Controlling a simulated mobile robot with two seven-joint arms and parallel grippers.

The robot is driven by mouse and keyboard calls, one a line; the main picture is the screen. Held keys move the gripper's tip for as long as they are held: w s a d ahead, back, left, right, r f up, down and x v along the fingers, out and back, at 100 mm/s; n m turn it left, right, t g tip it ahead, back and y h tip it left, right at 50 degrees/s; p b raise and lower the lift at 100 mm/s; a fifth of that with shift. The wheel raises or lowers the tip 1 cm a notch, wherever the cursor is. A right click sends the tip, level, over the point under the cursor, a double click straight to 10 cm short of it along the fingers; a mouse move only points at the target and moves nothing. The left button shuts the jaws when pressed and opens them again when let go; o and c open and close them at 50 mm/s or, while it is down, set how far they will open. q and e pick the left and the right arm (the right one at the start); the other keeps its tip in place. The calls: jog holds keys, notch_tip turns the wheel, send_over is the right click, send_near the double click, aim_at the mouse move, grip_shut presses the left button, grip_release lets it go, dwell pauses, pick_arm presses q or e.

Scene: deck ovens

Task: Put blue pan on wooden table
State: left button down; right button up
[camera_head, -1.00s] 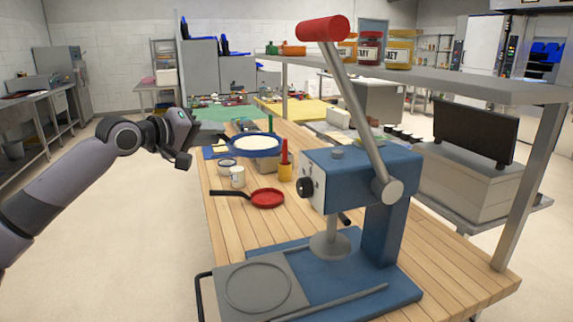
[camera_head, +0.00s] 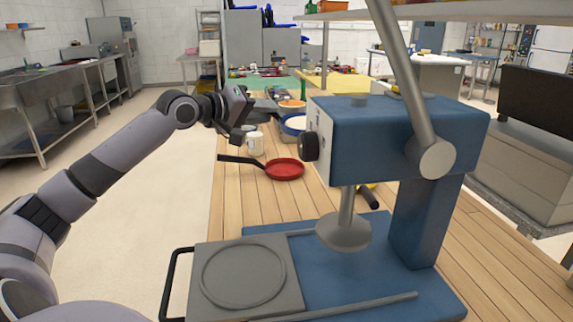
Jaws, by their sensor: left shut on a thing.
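The blue pan (camera_head: 293,124), with a pale inside, is at the far part of the wooden table (camera_head: 240,195), partly hidden behind the blue press. My left gripper (camera_head: 243,126) is shut, just left of the pan at the table's left side. Its fingertips and the pan's handle are hard to make out, but it appears to hold the pan by the handle. I cannot tell whether the pan's base touches the table. My right gripper is out of view.
A blue press (camera_head: 395,130) with a grey plate (camera_head: 245,275) fills the near table. A red pan (camera_head: 285,168) and a white mug (camera_head: 255,143) stand beyond it. Bare wood shows left of the press. A shelf (camera_head: 440,12) hangs above right.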

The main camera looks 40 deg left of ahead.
pick_arm(q)
notch_tip(320, 180, down, 18)
jog(key=shift+r+b, duration=0.1)
jog(key=shift+b, duration=1.05)
jog(key=shift+f, duration=0.2)
jog(key=shift+s+f+b, duration=0.1)
jog(key=shift+f+b, duration=0.25)
jog(key=shift+f, duration=0.3)
